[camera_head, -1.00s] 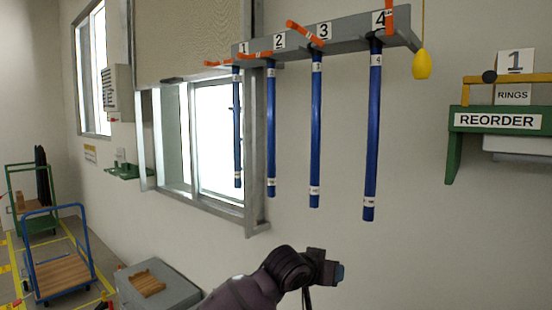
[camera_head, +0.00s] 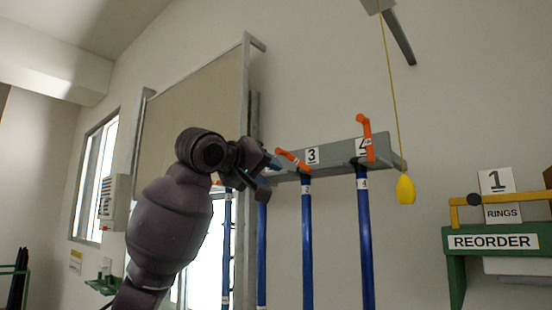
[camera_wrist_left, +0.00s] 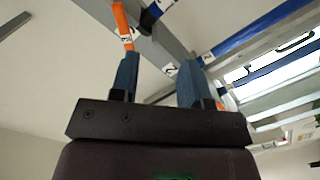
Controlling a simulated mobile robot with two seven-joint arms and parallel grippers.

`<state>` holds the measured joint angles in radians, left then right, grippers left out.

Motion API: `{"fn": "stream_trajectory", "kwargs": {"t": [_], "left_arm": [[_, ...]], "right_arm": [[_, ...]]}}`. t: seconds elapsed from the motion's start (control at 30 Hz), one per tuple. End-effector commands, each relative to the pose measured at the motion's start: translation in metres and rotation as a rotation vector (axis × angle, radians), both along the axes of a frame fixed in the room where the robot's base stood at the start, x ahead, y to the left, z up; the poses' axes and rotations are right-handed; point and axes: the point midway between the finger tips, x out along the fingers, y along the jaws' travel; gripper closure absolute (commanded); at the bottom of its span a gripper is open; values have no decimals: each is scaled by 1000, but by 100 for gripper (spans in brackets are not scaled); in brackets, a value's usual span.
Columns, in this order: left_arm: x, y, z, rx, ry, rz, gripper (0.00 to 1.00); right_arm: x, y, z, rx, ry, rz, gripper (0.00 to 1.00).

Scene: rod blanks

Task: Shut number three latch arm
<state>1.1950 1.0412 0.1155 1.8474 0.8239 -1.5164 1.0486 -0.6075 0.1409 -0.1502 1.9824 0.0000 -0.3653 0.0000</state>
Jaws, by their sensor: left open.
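The number three latch arm (camera_head: 293,158) is orange and tilts up to the left from the grey rack bar (camera_head: 338,154), beside the 3 plate (camera_head: 312,156). My left gripper (camera_head: 270,166) is just left of its raised end; I cannot tell if they touch. In the left wrist view its blue fingers (camera_wrist_left: 157,82) stand apart with nothing between them. An orange latch arm (camera_wrist_left: 122,24) is beyond the left finger there; its number is unclear. The number four latch arm (camera_head: 366,138) stands upright. My right gripper is not in view.
Blue rods, such as the one under number three (camera_head: 307,245), hang below the bar. My left arm hides the bar's left end. A yellow pull weight (camera_head: 405,189) hangs on a cord at right, near the green reorder shelf (camera_head: 490,241).

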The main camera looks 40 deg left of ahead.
Motion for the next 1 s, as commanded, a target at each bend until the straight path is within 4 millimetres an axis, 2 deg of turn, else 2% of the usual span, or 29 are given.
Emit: {"fn": "stream_trajectory", "kwargs": {"t": [0.03, 0.1, 0.2, 0.33, 0.47, 0.8, 1.0], "left_arm": [[-13, 2, 19, -20, -23, -1, 58], [-27, 5, 37, -45, -43, -2, 58], [-39, 6, 52, -69, -58, -7, 58], [-41, 7, 57, -78, -64, -8, 58], [-28, 5, 58, -80, -63, -9, 58], [29, 1, 58, -79, -61, -9, 58], [54, -1, 58, -77, -62, -8, 58]], "right_arm": [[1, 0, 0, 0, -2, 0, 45], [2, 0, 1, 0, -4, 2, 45], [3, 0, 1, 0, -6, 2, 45], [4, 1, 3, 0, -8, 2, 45], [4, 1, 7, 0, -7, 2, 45], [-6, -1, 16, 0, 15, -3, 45], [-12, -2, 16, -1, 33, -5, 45]]}}
